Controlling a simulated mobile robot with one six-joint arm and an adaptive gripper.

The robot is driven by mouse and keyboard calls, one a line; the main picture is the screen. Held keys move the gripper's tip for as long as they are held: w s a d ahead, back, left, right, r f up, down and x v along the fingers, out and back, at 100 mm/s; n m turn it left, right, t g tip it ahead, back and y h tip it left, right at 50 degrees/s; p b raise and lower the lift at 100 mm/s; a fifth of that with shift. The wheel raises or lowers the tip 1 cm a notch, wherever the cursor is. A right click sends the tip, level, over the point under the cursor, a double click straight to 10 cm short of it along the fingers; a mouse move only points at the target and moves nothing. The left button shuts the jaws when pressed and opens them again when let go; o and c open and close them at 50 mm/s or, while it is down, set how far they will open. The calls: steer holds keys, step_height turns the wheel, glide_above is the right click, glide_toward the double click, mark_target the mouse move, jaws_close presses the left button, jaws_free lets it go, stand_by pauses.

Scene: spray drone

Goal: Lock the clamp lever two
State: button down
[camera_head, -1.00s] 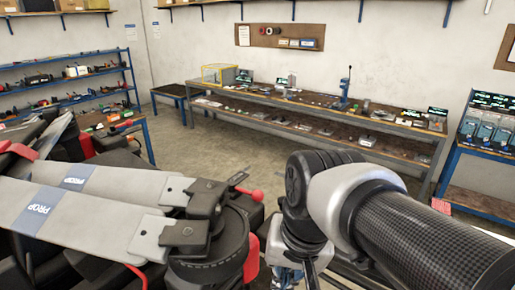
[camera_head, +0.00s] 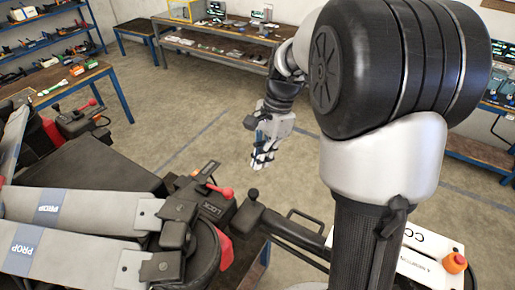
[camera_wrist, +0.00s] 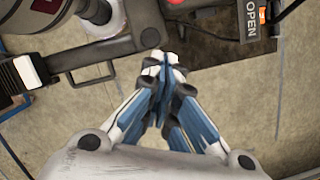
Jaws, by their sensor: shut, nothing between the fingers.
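In the head view a clamp with a red-knobbed lever (camera_head: 222,191) sits at the root of the grey drone arms (camera_head: 90,208), with LOCK lettering on its dark block (camera_head: 213,209). A second red-tipped lever (camera_head: 90,104) shows farther back on the left. I cannot tell which is lever two. My gripper (camera_head: 262,160) is shut and empty, hanging beyond and to the right of the nearer clamp, apart from it. In the wrist view my gripper's closed fingers (camera_wrist: 165,68) are beside a dark bar (camera_wrist: 110,55); an OPEN label (camera_wrist: 251,20) shows at top right.
A dark jointed bar (camera_head: 285,228) runs from beside the clamp to the right. A white panel (camera_head: 425,265) with an orange-red button (camera_head: 455,263) is at lower right. A workbench (camera_head: 210,48) stands behind. Open floor (camera_head: 190,110) lies between.

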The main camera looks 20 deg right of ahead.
mark_target(219, 190)
steer(key=a+f, duration=0.1)
steer(key=f, duration=0.1)
steer(key=a+f, duration=0.2)
steer(key=a+f+p, duration=0.1)
steer(key=shift+s+a+f, duration=0.2)
steer(key=shift+s+f, duration=0.1)
steer(key=shift+f, duration=0.1)
steer(key=shift+s+a, duration=0.15)
steer(key=shift+a, duration=0.4)
